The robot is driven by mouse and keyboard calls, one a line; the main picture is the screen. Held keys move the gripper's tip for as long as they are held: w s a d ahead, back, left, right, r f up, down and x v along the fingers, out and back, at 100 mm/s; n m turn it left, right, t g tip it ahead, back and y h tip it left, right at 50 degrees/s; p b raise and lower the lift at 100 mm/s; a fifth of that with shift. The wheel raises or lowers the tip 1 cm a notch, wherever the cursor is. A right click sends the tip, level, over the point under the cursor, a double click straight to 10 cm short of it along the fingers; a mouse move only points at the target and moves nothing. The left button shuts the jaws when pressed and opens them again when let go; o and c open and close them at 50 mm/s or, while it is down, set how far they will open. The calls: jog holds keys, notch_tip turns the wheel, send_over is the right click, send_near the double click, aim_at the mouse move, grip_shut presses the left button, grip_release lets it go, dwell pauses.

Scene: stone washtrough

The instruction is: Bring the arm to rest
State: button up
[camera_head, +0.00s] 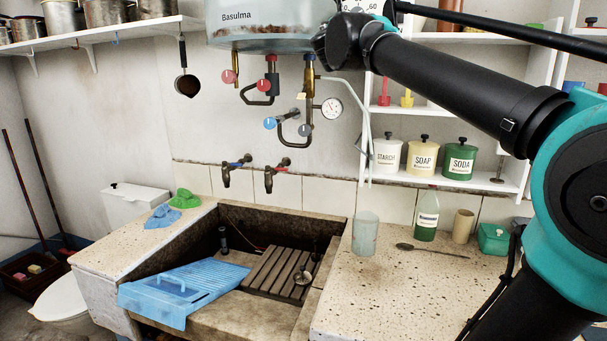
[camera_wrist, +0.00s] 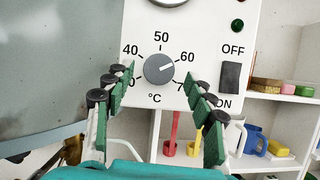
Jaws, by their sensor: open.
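My gripper (camera_wrist: 163,84) is open and empty in the wrist view, with its green-padded fingers on either side of the picture. A grey round knob (camera_wrist: 159,68) on a white control panel (camera_wrist: 200,45) shows between the fingertips. I cannot tell how far in front of the knob they are. The knob's white mark points right and slightly up, close to 60. In the head view my black and teal arm reaches up across the right side; the gripper's fingers cannot be made out there.
A dark rocker switch (camera_wrist: 229,77) and a green lamp (camera_wrist: 238,25) are on the panel. The boiler tank (camera_head: 270,35), pipes, gauge (camera_head: 331,108) and white shelves (camera_head: 440,176) are close to the arm. Below are the stone trough (camera_head: 225,310) and a speckled counter (camera_head: 400,300) with a glass (camera_head: 366,235).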

jog(key=shift+v, duration=7.75)
jog(key=w+d+r+m+g+y, duration=0.1)
jog(key=r+m+g, duration=0.1)
jog(key=m, duration=0.9)
jog(key=w+d+r+m+g+y, duration=0.1)
jog(key=r+m, duration=0.4)
jog(key=m, duration=0.6)
jog(key=shift+w+r+g, duration=0.25)
jog(key=shift+w+g, duration=0.15)
jog(key=shift+w, duration=0.3)
